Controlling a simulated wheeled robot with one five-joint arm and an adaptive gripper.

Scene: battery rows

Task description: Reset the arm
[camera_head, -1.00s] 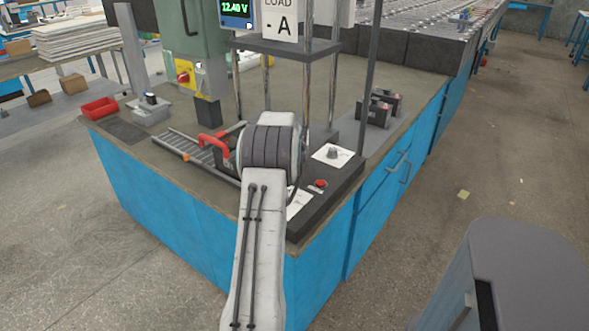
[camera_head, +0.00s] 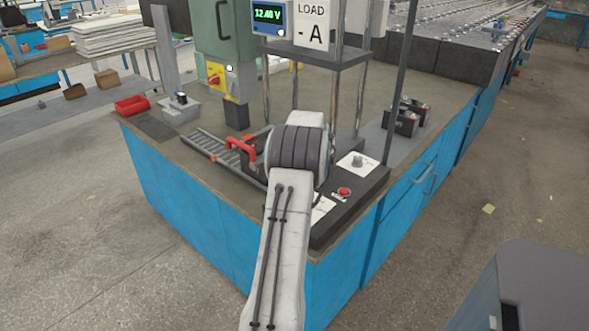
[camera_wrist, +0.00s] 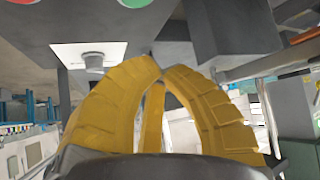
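My arm reaches up from the bottom of the head view, a white link with dark cables ending in a dark ribbed joint over the bench's near corner. My gripper is hidden behind that joint in the head view. In the wrist view the yellow fingers of my gripper (camera_wrist: 160,68) curve together and their tips meet or nearly meet. I see nothing held between them. A dial on a white plate (camera_wrist: 93,61) shows beyond the fingers at upper left; it also shows in the head view (camera_head: 357,162).
The blue bench (camera_head: 185,208) carries a test stand with a "LOAD - A" sign (camera_head: 316,24), a red-handled item (camera_head: 240,148), a roller track (camera_head: 208,145), a red button (camera_head: 344,192) and dark batteries (camera_head: 402,121). A red tray (camera_head: 132,105) stands at left. Open floor lies at right.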

